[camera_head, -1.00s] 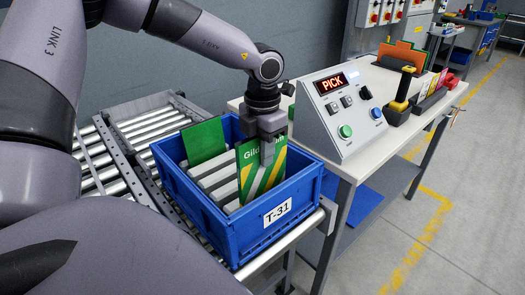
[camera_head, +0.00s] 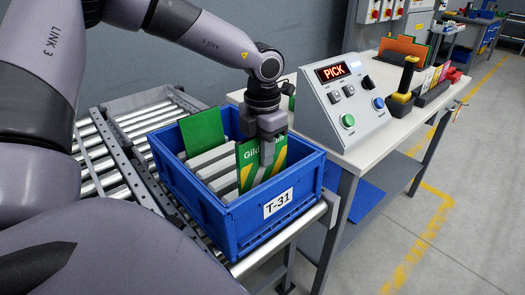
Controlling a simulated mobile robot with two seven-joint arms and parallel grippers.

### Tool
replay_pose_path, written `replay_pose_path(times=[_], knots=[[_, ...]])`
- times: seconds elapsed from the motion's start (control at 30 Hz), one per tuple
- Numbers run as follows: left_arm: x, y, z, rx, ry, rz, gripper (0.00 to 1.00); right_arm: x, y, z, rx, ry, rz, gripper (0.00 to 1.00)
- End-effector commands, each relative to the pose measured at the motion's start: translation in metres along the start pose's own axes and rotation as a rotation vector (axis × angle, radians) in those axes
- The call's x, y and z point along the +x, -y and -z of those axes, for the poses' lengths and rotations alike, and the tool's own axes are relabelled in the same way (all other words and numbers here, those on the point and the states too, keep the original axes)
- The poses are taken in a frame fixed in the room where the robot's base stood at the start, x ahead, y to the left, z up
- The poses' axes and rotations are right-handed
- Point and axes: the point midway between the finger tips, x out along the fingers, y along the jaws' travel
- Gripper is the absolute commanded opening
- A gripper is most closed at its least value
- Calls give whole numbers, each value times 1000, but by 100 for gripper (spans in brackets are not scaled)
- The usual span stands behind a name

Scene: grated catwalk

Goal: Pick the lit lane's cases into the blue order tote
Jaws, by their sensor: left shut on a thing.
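The blue order tote (camera_head: 222,222), labelled T-31, stands on a roller conveyor. My left gripper (camera_head: 268,152) points down over the tote's right part and is shut on a green case (camera_head: 250,168) with white lettering and yellow and white stripes. The case is upright, with its lower part inside the tote; its bottom edge is hidden. Another green case (camera_head: 203,132) stands at the tote's back left. Grey slats or dividers (camera_head: 212,163) show between the two cases. My right gripper is not in view.
A bench (camera_head: 410,128) to the right holds a control box (camera_head: 345,98) whose display reads PICK, a yellow and black scanner (camera_head: 403,90) and a rack of coloured cards (camera_head: 435,82). Conveyor rollers (camera_head: 95,180) lie left of the tote. Floor at right is clear.

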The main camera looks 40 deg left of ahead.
Motion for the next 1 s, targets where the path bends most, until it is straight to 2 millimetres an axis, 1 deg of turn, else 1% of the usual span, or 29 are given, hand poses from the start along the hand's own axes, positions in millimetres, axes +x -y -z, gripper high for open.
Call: replay_pose_path(times=[0.1, 0.5, 1.0], knots=[[7, 0, 0, 0, 1, 0, 0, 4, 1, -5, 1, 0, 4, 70], [23, 0, 0, 0, 1, 0, 0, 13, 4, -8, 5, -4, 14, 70], [43, 0, 0, 0, 1, 0, 0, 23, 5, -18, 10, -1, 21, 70]])
